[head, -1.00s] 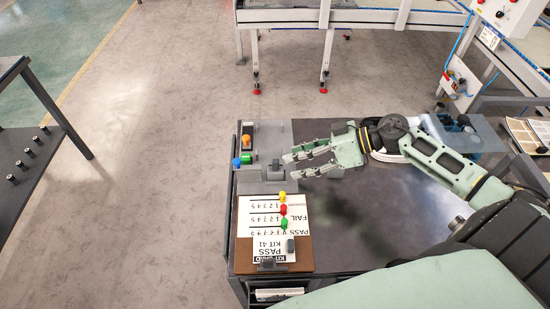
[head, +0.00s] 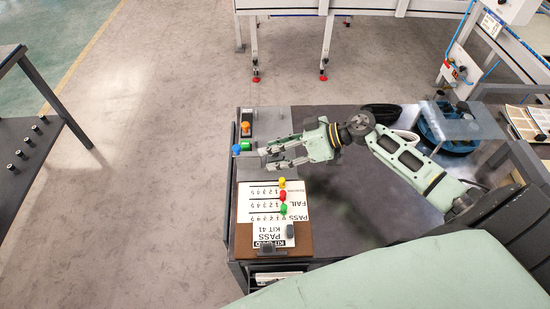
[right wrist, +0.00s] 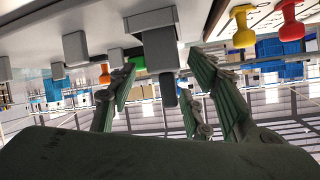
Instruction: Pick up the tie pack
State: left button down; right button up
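I cannot pick out a tie pack with certainty in either view. My right gripper (head: 266,157) is over the grey fixture plate (head: 249,173) at the table's far left, beyond the kit board (head: 243,236). Its fingers are apart. In the right wrist view the open fingers (right wrist: 160,85) stand either side of a grey block (right wrist: 160,48) with a darker grey piece (right wrist: 169,90) at its end. I see no clear contact with it. In the head view the gripper largely hides this block. My left gripper is not in view.
Yellow (head: 282,183), red (head: 283,196) and green (head: 283,209) pegs stand on the kit board. An orange knob (head: 246,127) is at the far left. A dark ring (head: 381,110) and blue spool (head: 432,125) lie behind my right arm. The table's middle is clear.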

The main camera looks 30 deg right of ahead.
grip_shut()
dwell(0.3)
